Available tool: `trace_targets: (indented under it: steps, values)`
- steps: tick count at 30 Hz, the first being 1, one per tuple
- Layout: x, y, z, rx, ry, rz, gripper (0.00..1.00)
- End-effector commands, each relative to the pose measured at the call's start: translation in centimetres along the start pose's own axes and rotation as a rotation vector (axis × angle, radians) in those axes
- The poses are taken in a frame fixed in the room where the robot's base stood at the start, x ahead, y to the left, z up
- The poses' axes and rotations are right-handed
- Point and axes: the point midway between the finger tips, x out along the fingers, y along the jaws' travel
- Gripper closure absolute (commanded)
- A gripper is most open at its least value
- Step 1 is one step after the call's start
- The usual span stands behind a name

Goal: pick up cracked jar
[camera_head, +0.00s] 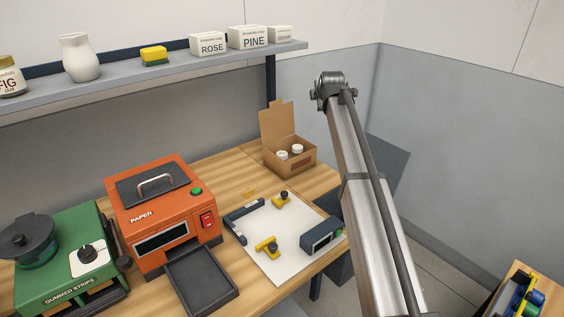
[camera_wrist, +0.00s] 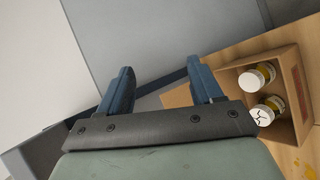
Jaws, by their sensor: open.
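The other jar (camera_wrist: 251,80) has a plain lid. In the head view the box (camera_head: 289,166) stands on the back right of the bench with two white lids inside; I cannot tell there which is cracked. My gripper (camera_wrist: 162,76) is open and empty, its blue fingers left of the box and apart from the jars.
The box's raised flap (camera_head: 278,121) stands at its back. A white board (camera_head: 268,252) with yellow clamps lies in front of it, beside an orange machine (camera_head: 150,205) and a green strip dispenser (camera_head: 62,262). A shelf (camera_head: 130,78) runs above. My arm crosses the right side.

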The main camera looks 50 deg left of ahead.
Motion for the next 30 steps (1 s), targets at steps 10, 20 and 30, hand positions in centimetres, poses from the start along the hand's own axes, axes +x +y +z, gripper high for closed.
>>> trace_targets:
  steps: [10,20,30]
  values:
    - [1.8,-5.2,-9.2,-0.015,0.106,-0.57,0.35]
    - [-0.8,-7.7,-14.1,-0.044,0.142,-0.933,0.35]
    - [-0.6,-9.5,-14.9,-0.049,0.145,-0.983,0.35]
